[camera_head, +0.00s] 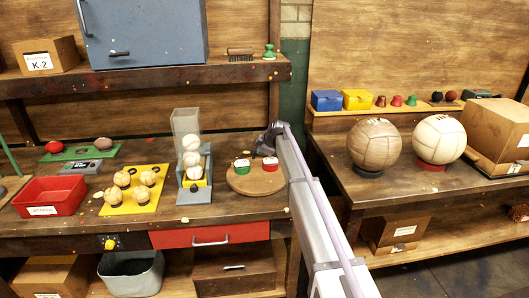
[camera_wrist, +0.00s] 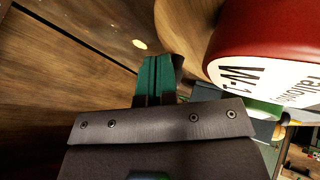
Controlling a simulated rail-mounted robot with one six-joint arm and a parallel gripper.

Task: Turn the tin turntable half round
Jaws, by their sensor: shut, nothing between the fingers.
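The turntable (camera_head: 252,187) is a round wooden disc on the left bench, just right of the clear ball tube. A green tin (camera_head: 242,169) and a red tin (camera_head: 271,167) stand on it, both with white labels. My gripper (camera_head: 266,144) is at the turntable's back right, by the red tin; its fingertips are unclear in the head view. In the wrist view my shut, empty fingers (camera_wrist: 160,78) are beside the disc's rim (camera_wrist: 185,28). The red tin (camera_wrist: 265,30), marked W-1, is close on their right. I cannot tell whether they touch the disc.
The ball tube stand (camera_head: 193,190) is close left of the turntable. A yellow tray of balls (camera_head: 133,204) and a red bin (camera_head: 48,196) lie further left. A shelf (camera_head: 150,76) runs above. Two large balls stand on the right bench.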

